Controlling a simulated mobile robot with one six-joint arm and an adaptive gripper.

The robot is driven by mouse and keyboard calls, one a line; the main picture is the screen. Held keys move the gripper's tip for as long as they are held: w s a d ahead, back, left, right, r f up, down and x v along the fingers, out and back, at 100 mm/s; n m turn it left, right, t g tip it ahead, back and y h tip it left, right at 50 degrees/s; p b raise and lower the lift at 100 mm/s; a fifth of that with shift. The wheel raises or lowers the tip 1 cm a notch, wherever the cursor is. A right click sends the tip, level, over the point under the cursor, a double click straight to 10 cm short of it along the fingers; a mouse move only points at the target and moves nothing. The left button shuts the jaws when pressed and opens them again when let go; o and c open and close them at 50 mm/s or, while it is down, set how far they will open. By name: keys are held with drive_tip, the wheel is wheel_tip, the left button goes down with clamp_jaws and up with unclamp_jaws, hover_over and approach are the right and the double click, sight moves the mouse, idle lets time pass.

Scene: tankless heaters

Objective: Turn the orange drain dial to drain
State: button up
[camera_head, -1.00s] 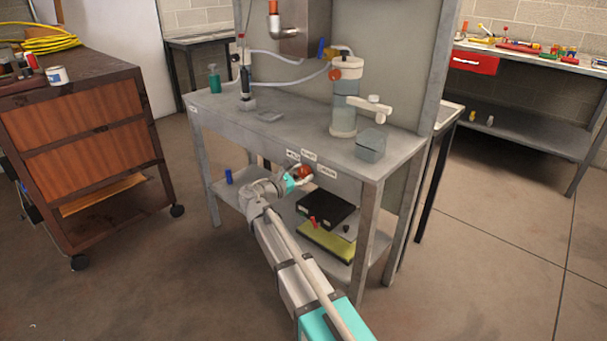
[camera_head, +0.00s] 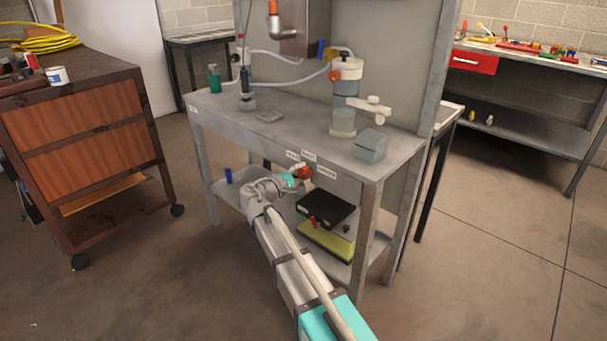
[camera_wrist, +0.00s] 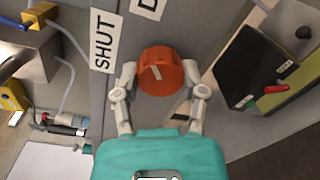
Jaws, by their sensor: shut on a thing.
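The orange drain dial (camera_wrist: 164,66) is on the front panel of the metal bench and also shows in the head view (camera_head: 304,173). A small pale mark is visible on its face. My gripper (camera_wrist: 160,80) has one finger on each side of the dial and is shut on it. In the wrist view, a label reading SHUT (camera_wrist: 105,43) is left of the dial. A second label (camera_wrist: 149,8), cut off by the top edge, shows a letter D. In the head view the labels along the panel are too small to read, and my wrist partly covers the dial.
A wooden cabinet (camera_head: 75,125) stands left.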

drive_tip(key=shift+s+d+m, duration=0.1)
drive_tip(key=shift+m, duration=0.7)
drive_tip(key=o, duration=1)
drive_tip(key=shift+o, duration=0.7)
